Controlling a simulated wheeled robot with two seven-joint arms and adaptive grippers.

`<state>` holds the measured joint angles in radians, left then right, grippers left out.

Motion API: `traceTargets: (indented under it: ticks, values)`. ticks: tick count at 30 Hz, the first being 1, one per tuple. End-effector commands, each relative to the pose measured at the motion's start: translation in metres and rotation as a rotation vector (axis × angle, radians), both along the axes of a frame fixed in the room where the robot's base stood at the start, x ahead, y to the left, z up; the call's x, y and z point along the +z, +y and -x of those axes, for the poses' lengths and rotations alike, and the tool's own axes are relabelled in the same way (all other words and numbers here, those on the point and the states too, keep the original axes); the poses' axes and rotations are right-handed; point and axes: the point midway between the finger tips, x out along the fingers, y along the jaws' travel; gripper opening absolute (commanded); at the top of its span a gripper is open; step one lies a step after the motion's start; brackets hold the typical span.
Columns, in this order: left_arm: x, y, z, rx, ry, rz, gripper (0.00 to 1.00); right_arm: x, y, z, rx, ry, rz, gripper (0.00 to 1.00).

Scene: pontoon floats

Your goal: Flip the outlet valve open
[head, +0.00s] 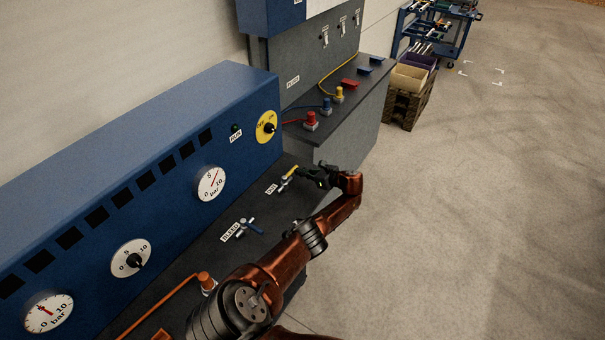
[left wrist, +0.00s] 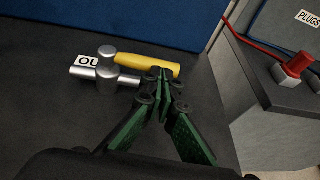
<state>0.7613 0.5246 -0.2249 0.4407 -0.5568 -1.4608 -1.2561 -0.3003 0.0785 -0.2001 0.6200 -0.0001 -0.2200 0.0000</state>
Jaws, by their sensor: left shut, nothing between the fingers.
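The outlet valve (head: 284,183) is a small metal valve with a yellow lever, on the dark bench beside a label reading "OUT". In the left wrist view the metal valve body (left wrist: 106,62) is left of centre, and its yellow lever (left wrist: 140,61) extends right, roughly along the pipe stub. My left gripper (head: 304,172) is shut and empty, close to the lever's free end. In the left wrist view its fingertips (left wrist: 161,75) overlap the near side of that end; I cannot tell whether they touch. My right gripper is not in view.
The blue gauge panel (head: 160,150) rises behind. A grey plug bench (head: 345,108) with red, blue and yellow fittings stands beyond. The floor at right is clear.

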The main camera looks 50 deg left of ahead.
Motion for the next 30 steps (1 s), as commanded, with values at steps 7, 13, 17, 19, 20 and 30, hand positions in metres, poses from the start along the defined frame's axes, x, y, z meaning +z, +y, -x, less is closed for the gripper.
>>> traceTargets:
  ticks: [7, 13, 17, 19, 20, 30]
  values:
    - [0.0, 0.0, 0.0, 0.0, 0.0, 0.0, 0.0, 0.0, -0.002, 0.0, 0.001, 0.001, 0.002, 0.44]
    - [0.0, -0.003, 0.0, 0.0, 0.0, 0.0, 0.0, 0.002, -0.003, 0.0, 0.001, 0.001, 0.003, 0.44]
    - [-0.002, -0.015, -0.001, 0.002, 0.002, 0.0, 0.0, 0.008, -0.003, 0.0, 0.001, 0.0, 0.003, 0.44]
    - [-0.004, -0.026, -0.001, 0.005, 0.002, 0.001, 0.0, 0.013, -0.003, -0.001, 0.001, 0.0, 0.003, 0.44]
    - [-0.005, -0.031, -0.002, 0.006, 0.002, 0.001, 0.0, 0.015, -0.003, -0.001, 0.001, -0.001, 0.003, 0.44]
    - [0.017, -0.096, -0.02, 0.008, -0.001, 0.002, 0.0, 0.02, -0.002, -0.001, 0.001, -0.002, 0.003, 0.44]
